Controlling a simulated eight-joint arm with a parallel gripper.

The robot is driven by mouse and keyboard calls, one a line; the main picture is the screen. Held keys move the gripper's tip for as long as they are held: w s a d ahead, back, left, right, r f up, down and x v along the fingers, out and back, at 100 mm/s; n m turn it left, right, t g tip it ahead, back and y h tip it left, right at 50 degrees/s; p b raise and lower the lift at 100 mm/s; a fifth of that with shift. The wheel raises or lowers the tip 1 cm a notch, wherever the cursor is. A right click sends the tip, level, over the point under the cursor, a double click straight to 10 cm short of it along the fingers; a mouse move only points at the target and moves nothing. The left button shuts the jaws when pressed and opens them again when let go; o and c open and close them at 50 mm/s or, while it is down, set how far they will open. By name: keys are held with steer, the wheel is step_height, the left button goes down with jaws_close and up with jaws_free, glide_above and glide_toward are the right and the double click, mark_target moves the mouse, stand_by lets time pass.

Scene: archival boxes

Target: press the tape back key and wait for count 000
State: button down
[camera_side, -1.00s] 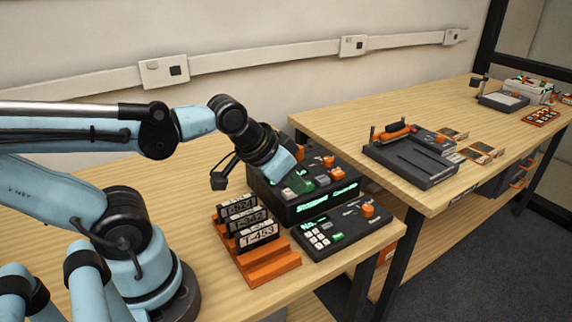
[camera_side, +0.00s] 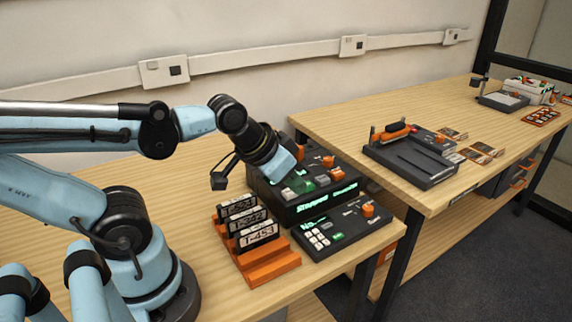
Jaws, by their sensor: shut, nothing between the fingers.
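A dark tape machine (camera_side: 312,208) with green lit text on its front stands on the near table. Its top carries light keys, a green area and orange knobs. My gripper (camera_side: 291,188) is shut and empty, pointing down at the keys on the left part of the machine's top. I cannot tell whether the fingertips touch a key or which key is under them. The tape back key cannot be picked out by its label. The green text is too blurred to read as a count.
An orange rack (camera_side: 270,268) of labelled cassettes, the front one T-453, stands left of a low keypad unit (camera_side: 340,231). A second table (camera_side: 350,125) holds a dark device (camera_side: 410,162) and several small cards. Bare wood lies behind my arm.

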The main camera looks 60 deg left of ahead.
stand_by(0.8)
step_height(320, 180, up, 5)
steer(key=n+t+y, duration=0.2)
steer(key=n, duration=0.9)
glide_above(286, 192)
steer(key=shift+f, duration=0.1)
steer(key=shift+f, duration=0.1)
steer(key=shift+f, duration=4.3)
steer(key=shift+f, duration=0.45)
